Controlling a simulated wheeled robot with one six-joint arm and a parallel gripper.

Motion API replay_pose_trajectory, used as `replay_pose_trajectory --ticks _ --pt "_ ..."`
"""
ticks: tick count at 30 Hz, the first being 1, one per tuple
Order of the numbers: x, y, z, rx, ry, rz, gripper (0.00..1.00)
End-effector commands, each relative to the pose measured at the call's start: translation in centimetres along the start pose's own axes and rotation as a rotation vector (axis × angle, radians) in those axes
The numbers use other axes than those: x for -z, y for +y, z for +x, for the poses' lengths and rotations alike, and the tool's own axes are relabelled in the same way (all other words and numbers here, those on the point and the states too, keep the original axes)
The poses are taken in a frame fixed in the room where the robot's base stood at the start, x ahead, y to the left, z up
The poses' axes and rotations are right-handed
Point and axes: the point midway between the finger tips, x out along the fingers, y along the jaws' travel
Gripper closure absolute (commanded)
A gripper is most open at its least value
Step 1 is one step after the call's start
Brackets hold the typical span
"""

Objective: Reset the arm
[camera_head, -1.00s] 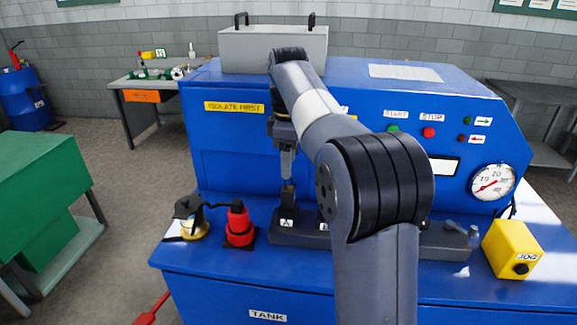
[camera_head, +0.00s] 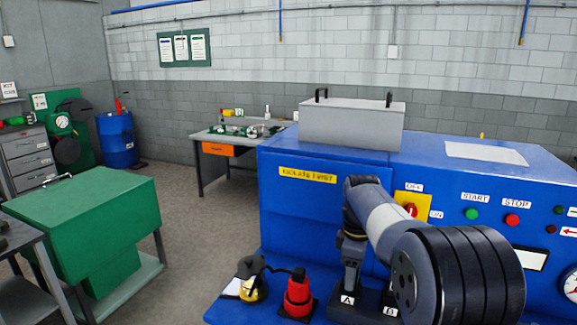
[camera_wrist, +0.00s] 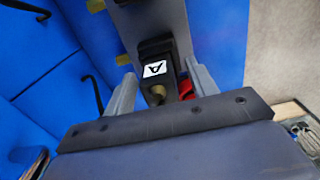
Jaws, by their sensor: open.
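My gripper (camera_head: 350,278) points down at the front of the blue machine (camera_head: 310,215), just over a black block with a white A label (camera_head: 347,299). In the wrist view its two grey fingers (camera_wrist: 161,90) stand apart, with the black A block (camera_wrist: 155,62) and a brass-coloured tip (camera_wrist: 157,93) showing between them. I cannot tell whether the fingers touch the block. My arm reaches in from the lower right and hides part of the machine front. A B label (camera_head: 390,311) shows beside my arm.
A red fitting (camera_head: 298,297) and a brass-and-black part (camera_head: 253,289) stand left of the A block. A grey lidded box (camera_head: 352,125) sits on the machine. Left are a green cabinet (camera_head: 90,210) and open floor (camera_head: 215,235).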

Motion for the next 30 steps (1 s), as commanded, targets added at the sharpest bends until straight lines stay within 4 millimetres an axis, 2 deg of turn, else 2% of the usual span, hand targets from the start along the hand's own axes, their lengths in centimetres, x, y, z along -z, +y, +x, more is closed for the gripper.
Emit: replay_pose_trajectory --ticks 2,3,6,16,22,30 --pt "0.0 0.0 0.6 0.000 0.000 0.000 0.46" --pt "0.0 0.0 -0.1 -0.003 0.001 0.000 0.46" --pt "0.0 0.0 -0.5 -0.002 0.001 0.000 0.46" --pt "0.0 0.0 -0.6 -0.001 0.000 0.000 0.46" --pt "0.0 0.0 0.6 -0.001 0.001 0.000 0.46" --pt "0.0 0.1 -4.7 -0.006 0.002 0.000 0.46"
